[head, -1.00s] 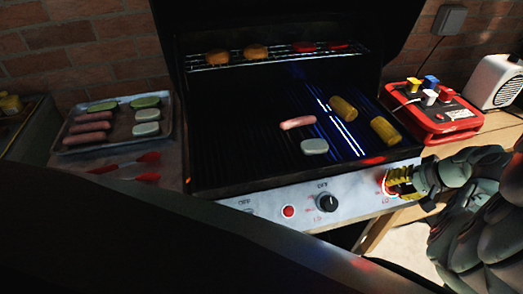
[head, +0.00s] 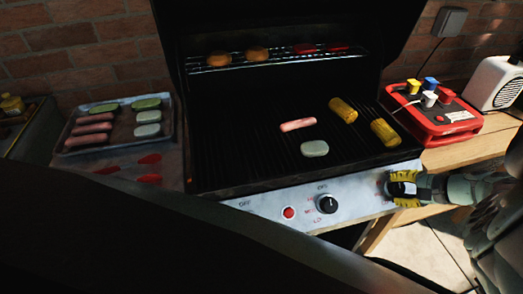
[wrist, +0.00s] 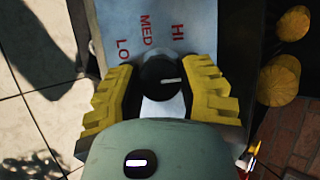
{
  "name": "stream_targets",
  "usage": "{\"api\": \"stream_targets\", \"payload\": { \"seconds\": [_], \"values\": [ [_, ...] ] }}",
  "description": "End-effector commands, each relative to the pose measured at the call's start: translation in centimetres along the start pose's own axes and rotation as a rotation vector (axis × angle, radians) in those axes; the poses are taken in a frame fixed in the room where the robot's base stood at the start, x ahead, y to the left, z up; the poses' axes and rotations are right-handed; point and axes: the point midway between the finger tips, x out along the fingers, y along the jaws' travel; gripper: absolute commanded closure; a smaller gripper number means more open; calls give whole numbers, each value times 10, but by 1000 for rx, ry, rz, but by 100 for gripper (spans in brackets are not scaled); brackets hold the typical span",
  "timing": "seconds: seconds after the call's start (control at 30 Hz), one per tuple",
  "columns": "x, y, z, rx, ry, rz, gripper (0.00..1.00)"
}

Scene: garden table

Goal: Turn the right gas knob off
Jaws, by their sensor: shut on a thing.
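The right gas knob (wrist: 160,78) is black and round, with a white pointer line. In the wrist view the pointer aims right, toward the grill side and away from the red HI, MED and LO marks; any OFF mark there is hidden. My gripper (head: 402,188) has yellow ridged fingers, which flank the knob and are shut on it at the right end of the front panel (head: 262,206). In the head view the gripper mostly covers the knob. The grill grate (head: 250,140) shows no blue flame.
The left knob (head: 327,203) and a red button (head: 288,212) sit left of my gripper. Corn, a sausage and a pale patty lie on the grate. A food tray (head: 172,143) stands left; a red power box (head: 440,130) and a white speaker (head: 494,82) stand right.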

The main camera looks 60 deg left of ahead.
Motion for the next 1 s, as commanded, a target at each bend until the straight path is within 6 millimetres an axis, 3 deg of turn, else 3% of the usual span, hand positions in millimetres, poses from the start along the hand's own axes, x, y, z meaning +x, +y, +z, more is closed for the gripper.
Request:
{"api": "stream_targets", "payload": {
  "seconds": [0.57,0.6,0.87,1.0],
  "values": [
    [1,2,0,31,1,-10,98],
    [1,2,0,31,1,-10,57],
    [0,1,0,29,1,-12,30],
    [0,0,0,28,1,-12,28]
  ]
}}
